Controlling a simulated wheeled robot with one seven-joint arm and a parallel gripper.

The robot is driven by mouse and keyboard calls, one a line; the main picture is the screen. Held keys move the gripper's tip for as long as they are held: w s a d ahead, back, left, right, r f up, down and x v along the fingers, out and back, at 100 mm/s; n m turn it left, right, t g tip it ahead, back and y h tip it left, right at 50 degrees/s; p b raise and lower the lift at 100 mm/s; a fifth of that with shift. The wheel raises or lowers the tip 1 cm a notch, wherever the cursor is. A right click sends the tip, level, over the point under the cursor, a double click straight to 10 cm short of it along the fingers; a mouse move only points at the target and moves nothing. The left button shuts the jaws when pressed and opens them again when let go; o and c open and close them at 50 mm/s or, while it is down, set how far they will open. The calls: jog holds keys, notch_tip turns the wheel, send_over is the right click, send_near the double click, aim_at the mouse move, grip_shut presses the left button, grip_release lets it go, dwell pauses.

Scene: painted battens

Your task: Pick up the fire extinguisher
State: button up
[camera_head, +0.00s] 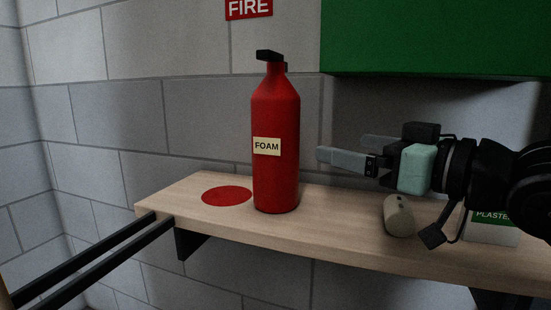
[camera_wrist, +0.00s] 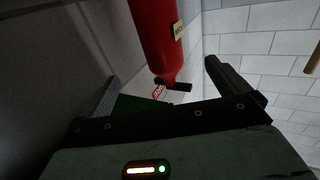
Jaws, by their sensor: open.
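The red fire extinguisher (camera_head: 277,170) stands upright on a wooden shelf (camera_head: 330,236), with a black handle on top and a cream FOAM label on its front. In the wrist view the extinguisher (camera_wrist: 155,38) appears upside down, between and beyond the fingers. My gripper (camera_head: 340,149) is open and empty, to the right of the extinguisher at about the height of its label. Its fingers point left towards the body, with a gap between. In the wrist view the two fingers of my gripper (camera_wrist: 160,85) show on either side.
A red disc (camera_head: 227,196) lies on the shelf left of the extinguisher. A beige cylindrical object (camera_head: 398,217) and a PLASTERS box (camera_head: 492,230) are under my arm. A green cabinet (camera_head: 435,38) hangs above. Dark rails (camera_head: 95,260) meet the shelf's left end.

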aim_at(293, 133)
jog(key=p+x, duration=0.2)
jog(key=p, duration=0.2)
jog(key=p+x, duration=0.2)
jog(key=p, duration=0.2)
jog(key=p+x, duration=0.3)
jog(key=p, duration=0.1)
jog(key=shift+r, duration=0.3)
jog(key=p+x, duration=0.2)
jog(key=p, duration=0.3)
jog(key=shift+a+p, duration=0.15)
jog(key=shift+p, duration=0.15)
jog(key=shift+x, duration=1.2)
jog(key=shift+w+a+p, duration=0.35)
jog(key=shift+a+p, duration=0.05)
jog(key=shift+p, duration=0.2)
jog(key=p+x, duration=0.1)
jog(key=x, duration=0.2)
jog(key=shift+w+a+r, duration=0.15)
jog(key=shift+w+a, duration=0.3)
jog(key=shift+w, duration=0.1)
